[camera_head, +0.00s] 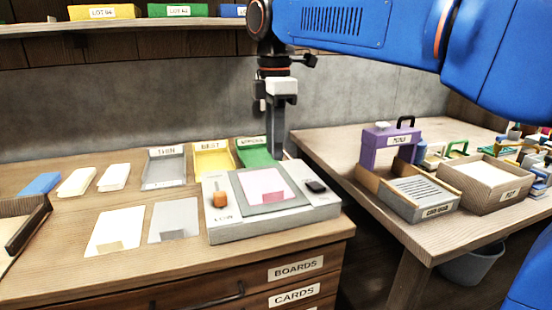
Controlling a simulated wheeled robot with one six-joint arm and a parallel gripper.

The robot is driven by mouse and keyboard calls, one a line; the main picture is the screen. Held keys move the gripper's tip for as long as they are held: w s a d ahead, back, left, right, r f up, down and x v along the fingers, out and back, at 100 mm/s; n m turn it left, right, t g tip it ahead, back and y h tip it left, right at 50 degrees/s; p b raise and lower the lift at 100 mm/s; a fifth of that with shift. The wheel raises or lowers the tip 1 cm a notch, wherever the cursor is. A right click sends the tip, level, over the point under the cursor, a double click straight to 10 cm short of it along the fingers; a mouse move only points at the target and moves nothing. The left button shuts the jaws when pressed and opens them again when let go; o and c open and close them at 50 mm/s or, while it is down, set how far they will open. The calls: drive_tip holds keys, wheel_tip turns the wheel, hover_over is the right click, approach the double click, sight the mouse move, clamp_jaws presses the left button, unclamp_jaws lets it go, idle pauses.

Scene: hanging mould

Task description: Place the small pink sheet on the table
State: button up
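The small pink sheet (264,184) lies flat on the raised panel of a grey box-like device (262,228) on the wooden table (60,266). A small darker pink tab shows at its front edge. My gripper (277,153) points down just behind the device, above and behind the pink sheet and apart from it. Its fingers line up as one dark column, so I cannot tell whether they are open or shut. No sheet shows in it.
An orange knob (220,200) and a black knob (316,187) stand on the device. A cream sheet (117,228) and a grey sheet (174,218) lie left of it. Grey, yellow and green trays (212,161) stand behind. A purple press (388,143) is on the right table.

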drive_tip(key=s+d+f+m+t, duration=0.1)
drive_tip(key=s+d+f+m, duration=0.35)
drive_tip(key=d, duration=0.45)
drive_tip(key=s+d+f+m+t, duration=0.1)
drive_tip(key=s+d+f+m, duration=0.4)
drive_tip(key=d, duration=0.3)
drive_tip(key=s+d+f+m+t, duration=0.1)
drive_tip(key=s+d+f+m, duration=0.4)
drive_tip(key=f+m, duration=0.1)
drive_tip(key=s+d+f+m+t, duration=0.1)
drive_tip(key=s+d+f+m, duration=0.4)
drive_tip(key=f, duration=0.4)
drive_tip(key=shift+s+f+m+t, duration=0.3)
drive_tip(key=shift+s+m+t, duration=0.1)
drive_tip(key=shift+s, duration=0.2)
